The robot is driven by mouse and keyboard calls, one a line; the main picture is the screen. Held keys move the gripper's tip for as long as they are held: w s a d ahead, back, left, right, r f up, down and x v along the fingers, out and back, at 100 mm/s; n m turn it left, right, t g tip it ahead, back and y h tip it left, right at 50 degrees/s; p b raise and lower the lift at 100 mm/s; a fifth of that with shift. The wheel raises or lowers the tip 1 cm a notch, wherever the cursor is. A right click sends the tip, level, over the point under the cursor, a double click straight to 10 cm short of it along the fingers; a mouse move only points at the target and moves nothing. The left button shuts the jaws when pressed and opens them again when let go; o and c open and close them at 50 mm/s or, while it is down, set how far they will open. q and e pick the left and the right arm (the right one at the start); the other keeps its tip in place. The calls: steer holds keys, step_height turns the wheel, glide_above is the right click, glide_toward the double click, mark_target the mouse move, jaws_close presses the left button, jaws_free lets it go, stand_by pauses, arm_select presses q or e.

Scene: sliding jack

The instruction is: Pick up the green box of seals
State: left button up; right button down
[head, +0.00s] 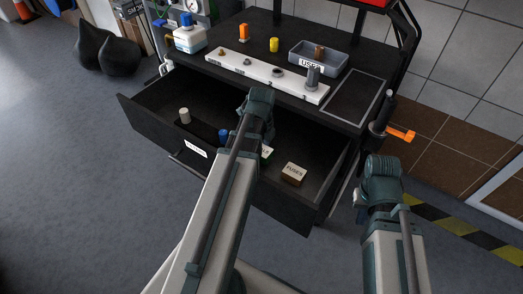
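The green box of seals (267,152) lies in the open drawer, mostly hidden behind my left arm. Only a green edge and part of a white label show to the right of the arm. My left arm reaches over the drawer, and its wrist end (258,104) is above and behind the box in the picture. Its fingers cannot be made out. My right arm's end (382,178) is to the right of the drawer, apart from the box. Its fingers cannot be made out either.
The open drawer (150,108) also holds a box marked FUSES (293,174), a pale cylinder (184,115) and a blue-topped item (223,135). The workbench (225,42) above carries a white strip (250,68) and a grey bin (300,55). An orange lever (402,135) sticks out at the right.

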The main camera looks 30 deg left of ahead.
arm_select(q)
step_height(320, 180, up, 8)
steer(key=p, duration=0.7)
